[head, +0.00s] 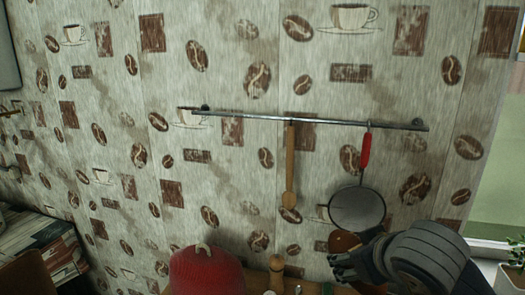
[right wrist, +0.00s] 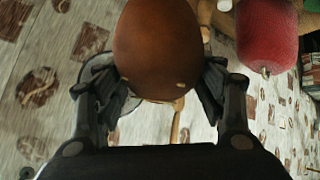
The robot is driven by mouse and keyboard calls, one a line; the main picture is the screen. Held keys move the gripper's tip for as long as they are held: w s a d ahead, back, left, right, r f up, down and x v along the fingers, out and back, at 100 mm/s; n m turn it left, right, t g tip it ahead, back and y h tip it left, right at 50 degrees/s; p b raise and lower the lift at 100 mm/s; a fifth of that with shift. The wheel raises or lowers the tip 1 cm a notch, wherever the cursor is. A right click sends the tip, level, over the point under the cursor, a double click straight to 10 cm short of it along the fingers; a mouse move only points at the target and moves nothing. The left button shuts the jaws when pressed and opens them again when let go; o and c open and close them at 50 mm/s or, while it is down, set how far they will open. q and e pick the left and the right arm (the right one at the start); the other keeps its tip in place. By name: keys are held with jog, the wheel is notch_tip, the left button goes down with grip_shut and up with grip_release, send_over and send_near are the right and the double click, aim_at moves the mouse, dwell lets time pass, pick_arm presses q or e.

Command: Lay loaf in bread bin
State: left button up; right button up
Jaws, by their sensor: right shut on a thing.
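The loaf (head: 345,241) is brown and rounded, low in the head view and partly covered by my gripper. My right gripper (head: 347,262) is shut on it. In the right wrist view the loaf (right wrist: 158,45) sits between the two dark fingers of the gripper (right wrist: 158,90), which press on its sides. No open bread bin can be made out. My left gripper is not in view.
A red rounded thing with a pale top loop (head: 205,272) stands low, left of the gripper; I cannot tell what it is. A wooden mill-like object (head: 276,270) is beside it. A wall rail (head: 250,118) holds a wooden spoon (head: 290,170) and a pan (head: 357,208).

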jog(key=shift+s+d+r, duration=0.15)
jog(key=shift+r, duration=0.25)
jog(key=shift+s+d+r, duration=0.1)
jog(key=shift+d+r, duration=0.05)
jog(key=shift+r, duration=0.2)
dwell(0.4)
